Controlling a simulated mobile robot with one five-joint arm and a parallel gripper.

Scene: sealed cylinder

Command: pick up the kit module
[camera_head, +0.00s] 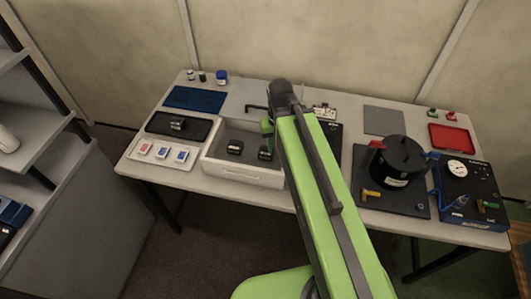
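Small dark modules with light labels are in view, and I cannot tell which one is the kit module. One dark module (235,147) and another dark module (265,154) lie apart inside the white open bin (243,175). A third dark module (177,124) sits on the black tray (160,127) left of the bin. My green arm reaches over the table from the lower right. My gripper (267,128) is mostly hidden by the arm, over the bin's right part, above and beside the right module. Its fingertips are not clear, and I see no module held.
A white tray (138,157) with coloured cards stands left of the bin, and a blue mat (195,98) lies behind. Right of my arm are a black cylinder (400,160), a gauge box (470,190) and a red tray (449,135). A grey mat (384,120) is bare.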

